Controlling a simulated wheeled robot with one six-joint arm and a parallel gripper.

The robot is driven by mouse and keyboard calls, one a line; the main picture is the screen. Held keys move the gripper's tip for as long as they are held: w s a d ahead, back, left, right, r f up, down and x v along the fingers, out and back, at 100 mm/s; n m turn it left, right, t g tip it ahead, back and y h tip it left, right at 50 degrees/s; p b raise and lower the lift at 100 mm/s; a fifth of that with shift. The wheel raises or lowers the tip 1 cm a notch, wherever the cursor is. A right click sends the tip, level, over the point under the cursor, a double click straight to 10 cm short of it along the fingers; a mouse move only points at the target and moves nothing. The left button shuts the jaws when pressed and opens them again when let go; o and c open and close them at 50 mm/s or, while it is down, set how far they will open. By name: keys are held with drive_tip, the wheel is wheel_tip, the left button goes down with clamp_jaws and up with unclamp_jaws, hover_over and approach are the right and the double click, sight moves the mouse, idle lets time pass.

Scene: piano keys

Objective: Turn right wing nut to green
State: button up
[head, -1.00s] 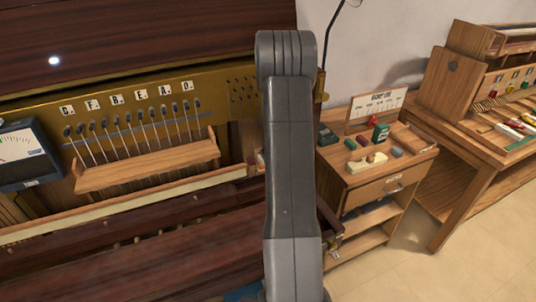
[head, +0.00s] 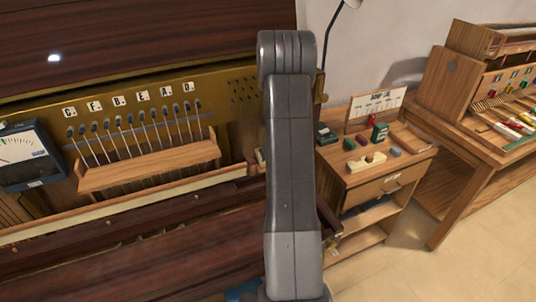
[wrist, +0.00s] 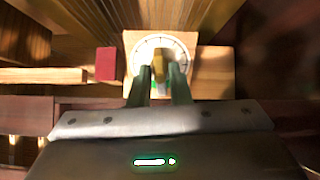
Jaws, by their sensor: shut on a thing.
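In the wrist view a round white dial (wrist: 185,55) with dark tick marks sits on a light wooden block. A yellow wing nut (wrist: 158,64) stands at its middle. My gripper (wrist: 160,74) reaches it from below in the picture, with one finger on each side, and is shut on it. A small green patch (wrist: 154,93) shows low on the dial between the fingers. The fingers hide part of the dial's lower half. In the head view my own arm hides the gripper and the dial.
A red block (wrist: 106,63) is close left of the dial. In the head view, a meter (head: 27,155) and a wooden rail (head: 150,165) under several levers are left of my arm. A small cabinet (head: 385,185) stands to the right, with clear floor (head: 400,275) beside it.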

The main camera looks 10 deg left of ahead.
drive_tip(key=shift+r+m, duration=0.1)
drive_tip(key=shift+m, duration=0.2)
drive_tip(key=shift+p, duration=0.5)
drive_tip(key=o, duration=0.9)
drive_tip(key=p+v, duration=0.3)
drive_tip(key=v, duration=0.8)
idle(0.5)
